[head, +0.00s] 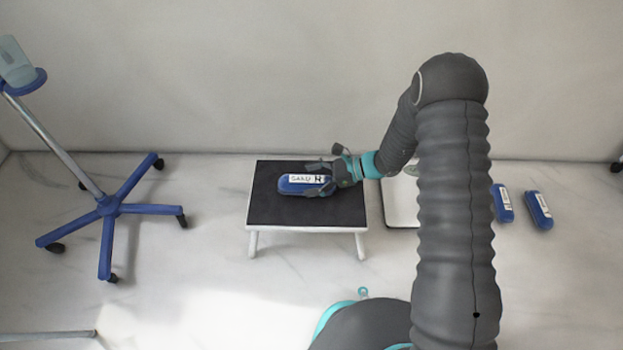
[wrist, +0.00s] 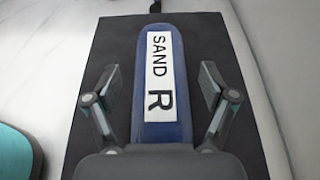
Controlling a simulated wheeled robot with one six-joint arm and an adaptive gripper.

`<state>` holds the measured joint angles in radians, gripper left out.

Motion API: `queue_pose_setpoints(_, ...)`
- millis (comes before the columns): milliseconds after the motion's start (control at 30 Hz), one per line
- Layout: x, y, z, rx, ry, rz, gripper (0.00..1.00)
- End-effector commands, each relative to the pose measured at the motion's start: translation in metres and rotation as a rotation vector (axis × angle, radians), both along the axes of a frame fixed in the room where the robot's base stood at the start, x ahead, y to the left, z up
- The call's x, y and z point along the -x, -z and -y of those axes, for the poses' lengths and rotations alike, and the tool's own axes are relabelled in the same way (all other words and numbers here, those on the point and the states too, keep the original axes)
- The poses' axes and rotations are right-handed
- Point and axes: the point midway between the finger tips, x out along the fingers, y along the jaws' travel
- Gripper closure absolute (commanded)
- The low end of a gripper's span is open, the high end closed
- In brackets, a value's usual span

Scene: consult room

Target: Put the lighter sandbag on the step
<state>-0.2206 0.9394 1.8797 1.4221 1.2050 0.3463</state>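The step (head: 265,213) is a low stool with a dark top and white legs, in the middle of the head view. A blue sandbag (head: 292,184) with a white label lies on its top. In the wrist view this sandbag (wrist: 160,130) reads "SAND R" and lies lengthwise between my fingers. My gripper (head: 320,180) is at the right end of the sandbag, low over the step. In the wrist view my gripper (wrist: 161,100) is open, with a gap between each finger and the bag's sides. The end of the bag nearest my palm is hidden.
Two more blue sandbags (head: 503,204) (head: 539,210) lie on the floor at the right. A pale flat plate with a dark rim (head: 399,205) is right of the step, partly behind my arm. A wheeled blue-based stand (head: 108,206) is at the left. Floor before the step is clear.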

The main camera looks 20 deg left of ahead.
Motion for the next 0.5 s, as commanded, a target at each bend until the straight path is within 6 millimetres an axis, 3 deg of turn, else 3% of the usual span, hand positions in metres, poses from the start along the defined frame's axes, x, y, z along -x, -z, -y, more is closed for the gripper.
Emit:
queue_pose_setpoints(333, 0.000, -0.006, 0.000, 0.000, 0.000, 0.001, 0.15)
queue_pose_setpoints(500, -0.006, -0.013, 0.020, 0.001, 0.004, 0.002, 0.15)
